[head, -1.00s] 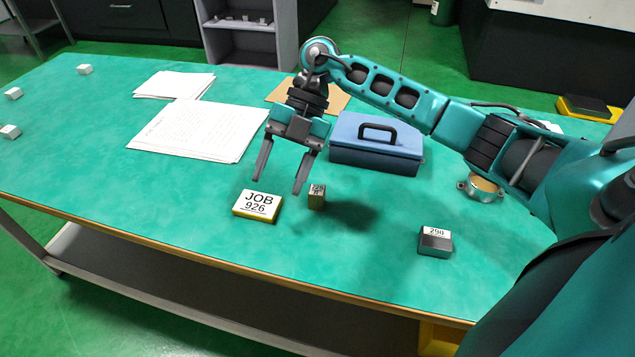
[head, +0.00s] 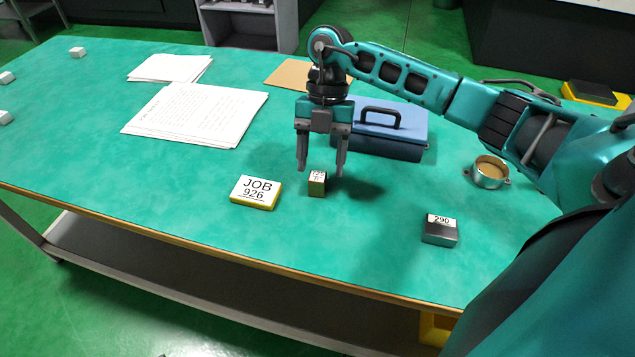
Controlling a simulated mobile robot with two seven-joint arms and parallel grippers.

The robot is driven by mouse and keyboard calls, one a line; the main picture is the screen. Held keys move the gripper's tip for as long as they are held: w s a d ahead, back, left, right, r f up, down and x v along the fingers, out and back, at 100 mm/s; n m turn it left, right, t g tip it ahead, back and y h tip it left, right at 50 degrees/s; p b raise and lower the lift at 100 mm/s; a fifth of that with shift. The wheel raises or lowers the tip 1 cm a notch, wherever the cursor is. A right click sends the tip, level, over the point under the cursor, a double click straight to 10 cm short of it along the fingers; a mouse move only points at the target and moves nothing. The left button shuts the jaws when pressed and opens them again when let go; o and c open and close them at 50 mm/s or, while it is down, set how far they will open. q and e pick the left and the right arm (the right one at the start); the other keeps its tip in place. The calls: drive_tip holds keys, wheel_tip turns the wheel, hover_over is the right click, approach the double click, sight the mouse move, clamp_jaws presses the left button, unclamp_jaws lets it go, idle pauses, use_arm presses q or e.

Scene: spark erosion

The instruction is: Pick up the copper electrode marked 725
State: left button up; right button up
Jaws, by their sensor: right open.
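Nothing is between the fingers. My left gripper is not in view.
A yellow-edged plate reading JOB 926 (head: 255,192) lies left of the block. A dark block labelled 290 (head: 440,230) is at the right. A blue box (head: 380,130) stands behind the gripper, with a round metal cup (head: 488,173) farther right. Papers (head: 195,115) lie at the left.

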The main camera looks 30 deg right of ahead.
sight(318, 175)
drive_tip(key=x, duration=0.4)
drive_tip(key=shift+w+a+f, duration=0.1)
drive_tip(key=shift+a+f, duration=0.05)
drive_tip(key=shift+a, duration=0.05)
clamp_jaws()
idle(0.3)
